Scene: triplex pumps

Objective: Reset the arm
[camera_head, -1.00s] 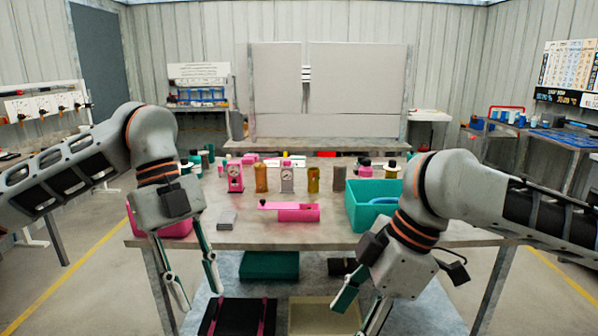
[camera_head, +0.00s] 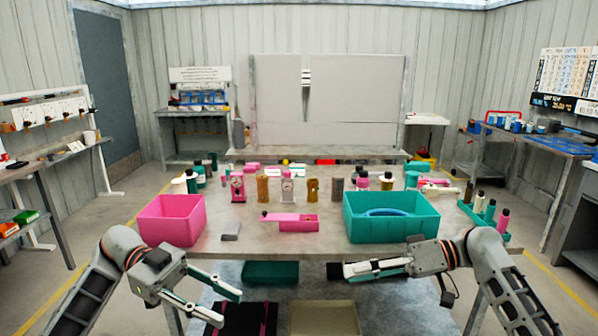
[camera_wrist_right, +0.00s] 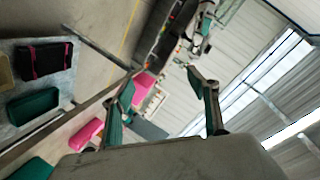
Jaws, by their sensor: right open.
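My left gripper (camera_head: 230,307) is low at the front left of the table in the head view. Its two fingers are spread apart with nothing between them. My right gripper (camera_head: 350,271) is low in front of the table, below the teal bin, and points left. Its fingers overlap in the head view, but the right wrist view shows them apart and empty (camera_wrist_right: 160,82). Both arms are folded down, clear of the tabletop items.
The worktable (camera_head: 300,243) carries a pink bin (camera_head: 170,218), a teal bin (camera_head: 391,224), a pink part (camera_head: 292,222), a small grey block (camera_head: 231,231) and a row of several pump parts. Bins stand on the shelf below. The table's front edge lies close to both grippers.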

